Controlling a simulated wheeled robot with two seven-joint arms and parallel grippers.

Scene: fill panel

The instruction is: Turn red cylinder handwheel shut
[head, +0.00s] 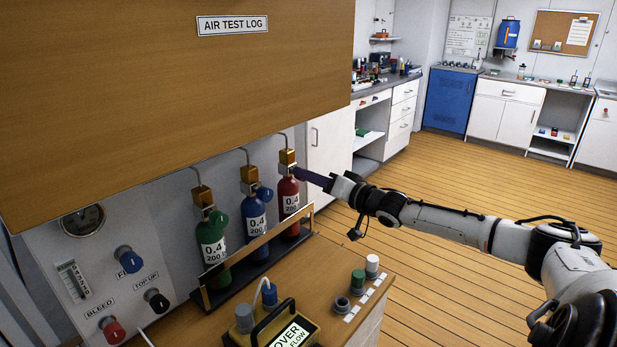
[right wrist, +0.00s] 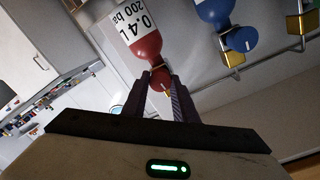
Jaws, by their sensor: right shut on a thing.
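The red cylinder (head: 289,201) stands at the right end of the rack of three, with a brass valve (head: 288,158) on top. It shows upside down in the right wrist view (right wrist: 141,40). My right gripper (head: 300,173) reaches in from the right at its neck. In the right wrist view its two dark fingers (right wrist: 161,82) are shut on the red handwheel (right wrist: 160,77), one on each side. In the head view the fingers hide the handwheel. How far the wheel is turned cannot be told. My left gripper is not in view.
A blue cylinder (head: 254,219) and a green cylinder (head: 211,243) stand left of the red one, behind a low rack rail (head: 262,241). A wooden cabinet (head: 180,90) overhangs them. Knobs (head: 357,279) and a yellow-black box (head: 290,332) occupy the counter in front. The floor at right is clear.

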